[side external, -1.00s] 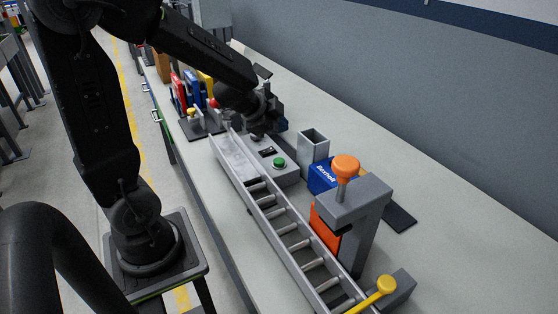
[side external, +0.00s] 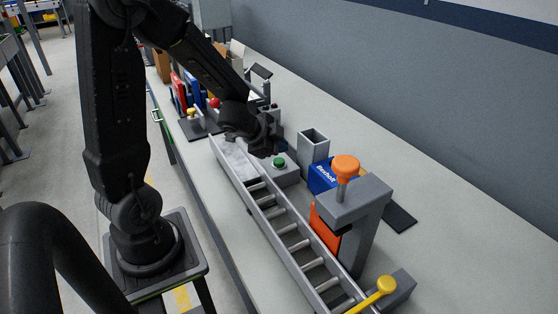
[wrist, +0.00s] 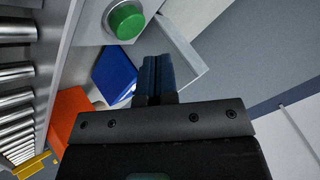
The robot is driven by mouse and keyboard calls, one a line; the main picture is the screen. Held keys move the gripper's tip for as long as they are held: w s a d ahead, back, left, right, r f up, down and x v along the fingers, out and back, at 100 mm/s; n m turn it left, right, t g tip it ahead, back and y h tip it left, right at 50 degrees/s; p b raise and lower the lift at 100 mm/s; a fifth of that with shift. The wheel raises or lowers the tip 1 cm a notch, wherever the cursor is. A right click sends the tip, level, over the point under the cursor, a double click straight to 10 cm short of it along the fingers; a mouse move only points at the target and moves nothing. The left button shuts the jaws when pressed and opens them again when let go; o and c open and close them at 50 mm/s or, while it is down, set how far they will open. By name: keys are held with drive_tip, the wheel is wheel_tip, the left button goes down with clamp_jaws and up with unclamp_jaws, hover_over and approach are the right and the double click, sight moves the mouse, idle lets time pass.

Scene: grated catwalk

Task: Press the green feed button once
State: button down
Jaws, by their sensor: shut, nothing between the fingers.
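The green feed button (side external: 279,162) is a round cap on a grey control box (side external: 289,175) beside the roller conveyor. It also shows in the wrist view (wrist: 125,21), near the top and a little left of my fingers. My gripper (wrist: 157,62) is shut and empty, with its two dark fingertips together. In the wrist view the fingertips are apart from the button, below and right of it in the picture. In the side view my dark wrist (side external: 262,142) is just up and left of the button and hides part of the control box.
The roller conveyor (side external: 290,238) runs along the bench. A grey open-topped square tube (side external: 313,146), a blue box (side external: 328,177) and a grey stand with an orange knob (side external: 346,165) stand close by. A yellow-knobbed lever (side external: 385,285) is at the near end. The bench's right side is mostly clear.

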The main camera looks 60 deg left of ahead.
sight(279, 161)
drive_tip(key=shift+f, duration=0.6)
idle(1.7)
drive_tip(key=shift+a+f, duration=0.1)
drive_tip(key=shift+f, duration=0.3)
